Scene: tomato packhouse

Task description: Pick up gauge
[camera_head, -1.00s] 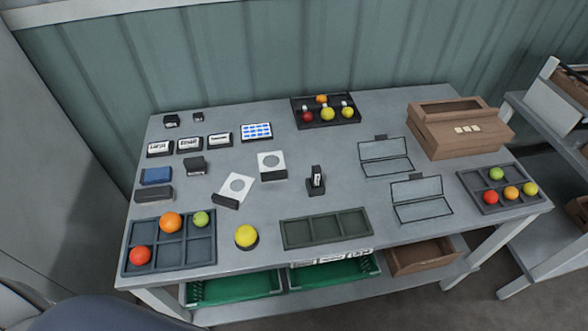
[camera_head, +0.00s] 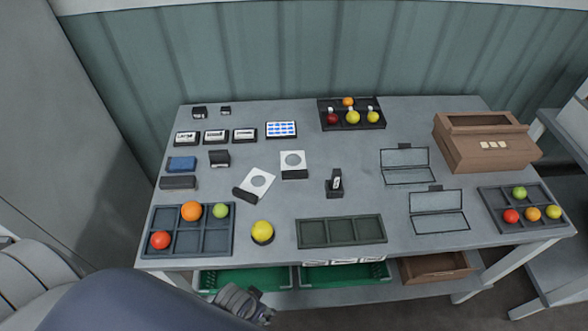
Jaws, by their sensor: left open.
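Two white plates with round openings and dark handles look like gauges. One gauge (camera_head: 249,191) lies tilted on the table, and the other gauge (camera_head: 293,172) sits squarer, just behind it to the right. I cannot tell which one the task names. My left gripper (camera_head: 262,316) is low in the picture, in front of the table's front edge and well short of both gauges. It is open, with nothing seen in it, and its fingertips are small and partly hidden by my arm. My right gripper is not in view.
A yellow tomato (camera_head: 262,229) on a dark round stand is between my left gripper and the gauges. A blue-grey compartment tray (camera_head: 187,242) stands left, an empty dark tray (camera_head: 341,218) right. Green crates (camera_head: 245,279) are below the tabletop (camera_head: 400,115).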

